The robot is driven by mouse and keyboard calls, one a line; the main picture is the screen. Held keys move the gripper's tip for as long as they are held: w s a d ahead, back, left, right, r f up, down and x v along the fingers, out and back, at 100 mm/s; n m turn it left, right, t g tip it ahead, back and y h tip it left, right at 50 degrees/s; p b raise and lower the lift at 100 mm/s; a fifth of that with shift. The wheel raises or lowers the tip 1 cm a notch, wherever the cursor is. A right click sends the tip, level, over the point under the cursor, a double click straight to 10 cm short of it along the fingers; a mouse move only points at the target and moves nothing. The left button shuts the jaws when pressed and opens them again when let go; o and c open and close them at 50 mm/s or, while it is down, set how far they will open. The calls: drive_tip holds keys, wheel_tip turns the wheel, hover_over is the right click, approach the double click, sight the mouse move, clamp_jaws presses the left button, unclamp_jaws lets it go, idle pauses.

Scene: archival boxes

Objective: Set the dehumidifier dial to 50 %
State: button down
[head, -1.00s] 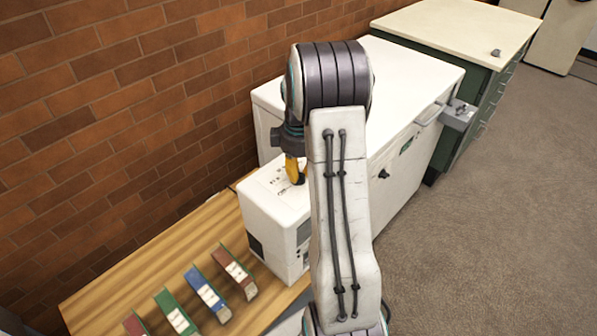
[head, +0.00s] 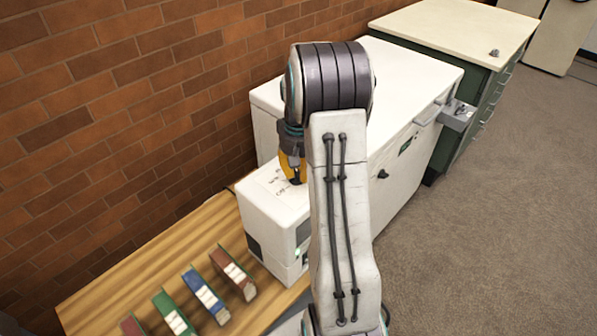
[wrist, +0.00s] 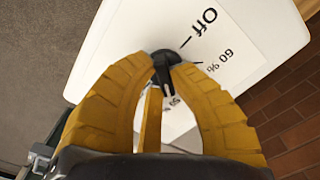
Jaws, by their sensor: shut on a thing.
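The white dehumidifier (head: 262,222) stands on the wooden bench, with a printed dial face on its top. My gripper (head: 294,180) points down onto that top. In the wrist view, its yellow fingers (wrist: 166,62) are closed around the black dial knob (wrist: 166,72). The knob's arm, with a pale mark at its end, points down the picture, toward a partly hidden label that looks like 50. The "Off" label (wrist: 195,27) and the "60 %" label (wrist: 220,62) show to the right of the knob. A finger hides part of the dial face.
Several coloured binders (head: 205,295) stand on the wooden bench (head: 180,250) left of the dehumidifier. A long white chest (head: 415,85) is behind it, and a brick wall (head: 120,110) runs along the left. Carpeted floor (head: 480,240) is open at right.

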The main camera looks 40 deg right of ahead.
drive_tip(key=shift+s+m, duration=0.1)
drive_tip(key=shift+m, duration=0.5)
drive_tip(key=shift+a, duration=0.1)
drive_tip(key=c, duration=1.1)
unclamp_jaws()
wheel_tip(320, 180, up, 12)
idle(0.4)
